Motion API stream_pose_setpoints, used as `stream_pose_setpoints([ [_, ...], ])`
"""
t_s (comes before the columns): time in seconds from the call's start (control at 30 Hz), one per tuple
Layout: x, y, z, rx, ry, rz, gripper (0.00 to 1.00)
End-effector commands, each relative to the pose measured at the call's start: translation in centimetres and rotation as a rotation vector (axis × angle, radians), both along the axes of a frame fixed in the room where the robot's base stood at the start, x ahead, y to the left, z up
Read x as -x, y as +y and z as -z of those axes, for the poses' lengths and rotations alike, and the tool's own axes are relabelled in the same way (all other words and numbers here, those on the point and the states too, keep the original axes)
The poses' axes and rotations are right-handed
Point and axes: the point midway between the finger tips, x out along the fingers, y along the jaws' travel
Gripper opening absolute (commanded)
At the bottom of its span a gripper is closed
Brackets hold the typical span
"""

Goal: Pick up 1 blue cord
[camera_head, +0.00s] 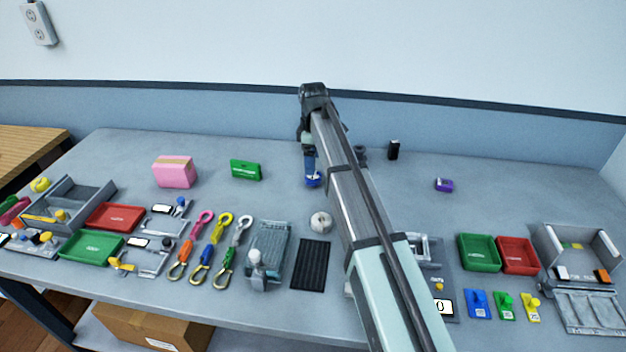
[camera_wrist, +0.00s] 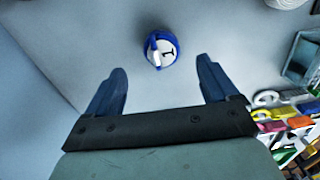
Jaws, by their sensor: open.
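A blue strap-like cord (camera_head: 207,258) with a yellow upper part and a metal hook lies on the table. It is between an orange and pink one (camera_head: 184,250) and a green and grey one (camera_head: 230,258). A small round blue item with a white face (camera_wrist: 160,47) is ahead of my gripper in the wrist view; I cannot tell if it is a cord. It also seems to show below the gripper in the head view (camera_head: 313,181). My gripper (camera_wrist: 162,80) is open and empty, its fingers apart and short of the round item.
A pink box (camera_head: 174,172) and a green box (camera_head: 246,170) stand at the back left. A small black item (camera_head: 393,150) and a purple item (camera_head: 443,185) are at the back right. Trays and tools crowd the front edge. The back of the table is mostly clear.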

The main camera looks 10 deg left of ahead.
Motion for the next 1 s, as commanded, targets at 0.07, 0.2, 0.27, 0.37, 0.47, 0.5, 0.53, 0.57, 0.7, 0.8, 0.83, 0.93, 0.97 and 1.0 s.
stream_pose_setpoints([
  [0.07, 0.0, 0.0, 0.6, 0.000, 0.000, 0.000, 0.87],
  [0.2, 0.0, 0.0, 1.0, 0.000, 0.000, 0.000, 0.87],
  [0.27, 0.1, 0.0, 1.2, 0.000, 0.000, 0.000, 0.87],
  [0.37, 0.2, -0.1, 2.0, 0.000, 0.001, 0.000, 0.87],
  [0.47, 0.3, -0.2, 3.2, 0.000, 0.001, 0.000, 0.87],
  [0.5, 0.4, -0.2, 3.8, 0.000, 0.001, 0.000, 0.87],
  [0.53, 0.4, -0.3, 4.2, 0.000, 0.001, 0.000, 0.87],
  [0.57, 0.3, -0.2, 4.6, 0.000, 0.002, 0.000, 0.87],
  [0.7, 0.3, -0.2, 5.9, 0.000, 0.000, 0.000, 0.87],
  [0.8, 0.3, -0.2, 6.1, 0.000, -0.001, 0.000, 0.87],
  [0.83, 0.3, -0.2, 6.1, 0.000, -0.001, 0.000, 0.87],
  [0.93, 0.3, -0.2, 6.0, -0.001, -0.001, 0.000, 0.87],
  [0.97, 0.3, -0.2, 6.0, 0.000, -0.001, 0.000, 0.85],
  [1.0, 0.3, -0.2, 6.0, 0.000, -0.001, 0.000, 0.81],
])
